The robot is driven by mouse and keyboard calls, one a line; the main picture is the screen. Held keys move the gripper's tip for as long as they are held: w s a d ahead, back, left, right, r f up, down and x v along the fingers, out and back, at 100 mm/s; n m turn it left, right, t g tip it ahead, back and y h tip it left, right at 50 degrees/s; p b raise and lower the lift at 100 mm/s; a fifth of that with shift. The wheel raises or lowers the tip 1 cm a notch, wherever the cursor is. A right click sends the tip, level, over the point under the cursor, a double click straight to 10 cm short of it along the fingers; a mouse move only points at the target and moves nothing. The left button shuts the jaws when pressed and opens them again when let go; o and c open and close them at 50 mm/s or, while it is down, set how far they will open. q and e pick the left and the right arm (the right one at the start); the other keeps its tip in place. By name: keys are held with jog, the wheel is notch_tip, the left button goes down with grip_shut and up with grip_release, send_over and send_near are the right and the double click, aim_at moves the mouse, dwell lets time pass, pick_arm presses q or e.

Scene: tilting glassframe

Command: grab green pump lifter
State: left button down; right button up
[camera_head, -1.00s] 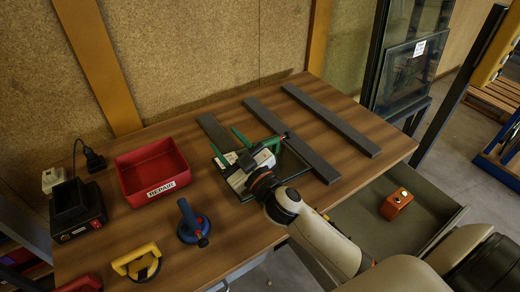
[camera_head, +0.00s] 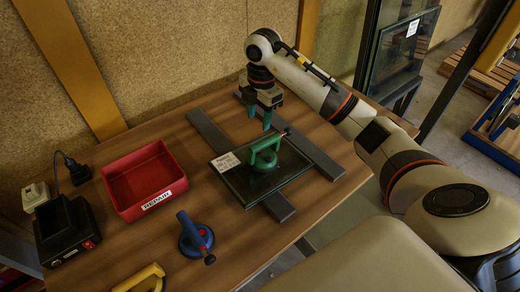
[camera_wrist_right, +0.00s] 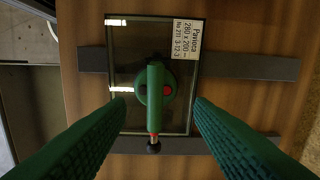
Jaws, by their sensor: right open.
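The green pump lifter (camera_head: 266,157) stands on a dark glass pane (camera_head: 240,187) with a white label, on the wooden table. Its pump end with a red ring points to the back right in the head view. My right gripper (camera_head: 259,115) is open and empty, its green fingers pointing down, above and behind the lifter. In the right wrist view the lifter (camera_wrist_right: 155,85) appears between the two spread fingers (camera_wrist_right: 157,108), lower than they are and apart from them. My left gripper is not in view.
Grey bars (camera_head: 213,134) lie under the pane. A red REPAIR box (camera_head: 143,180), a blue suction lifter (camera_head: 195,238), a yellow-handled one (camera_head: 140,279) and a black device (camera_head: 68,230) stand to the left. A framed glass pane (camera_head: 405,50) stands at the back right.

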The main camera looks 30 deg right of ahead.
aim_at(263, 141)
jog(key=shift+h, duration=0.3)
jog(key=f, duration=0.4)
jog(key=d+f, duration=0.1)
jog(key=f, duration=0.1)
jog(key=shift+s, duration=0.15)
jog(key=shift+d+f+p, duration=0.1)
jog(key=shift+f+p, duration=0.45)
jog(key=shift+f, duration=0.05)
notch_tip(263, 141, down, 4)
jog(key=shift+d+f+p, duration=0.1)
jog(key=shift+f+p, duration=0.05)
jog(key=shift+p, duration=0.35)
jog(key=shift+c, duration=0.3)
grip_shut()
